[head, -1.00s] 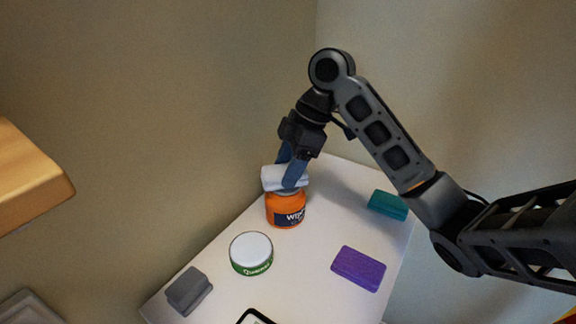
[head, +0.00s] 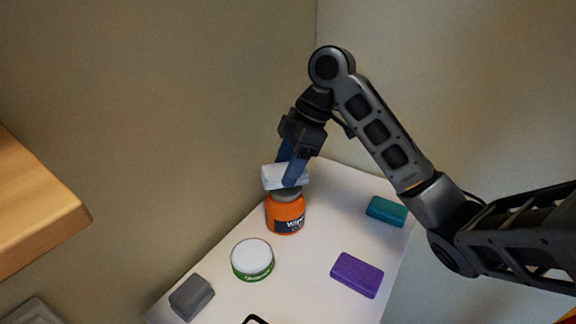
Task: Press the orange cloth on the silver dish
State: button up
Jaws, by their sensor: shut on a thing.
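My gripper (head: 291,172) is shut on a white block-like piece (head: 270,177), its blue fingers on either side. It holds the white piece right over the grey lid of an orange jar (head: 284,217) with a dark label. More of the lid shows below the piece; whether they touch I cannot tell. I see no orange cloth and no silver dish in the head view; the only orange thing on the table is the jar.
The white table (head: 305,267) also holds a white-lidded green tin (head: 252,258), a grey block (head: 191,297), a purple block (head: 357,274), a teal block (head: 387,211) and a dark-rimmed object (head: 256,320) cut off below. A wooden edge (head: 45,205) juts in at left.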

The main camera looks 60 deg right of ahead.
aim_at(278, 169)
jog(key=shift+r+p, duration=1.95)
jog(key=shift+r, duration=0.35)
jog(key=shift+f, duration=0.1)
jog(key=shift+c, duration=0.6)
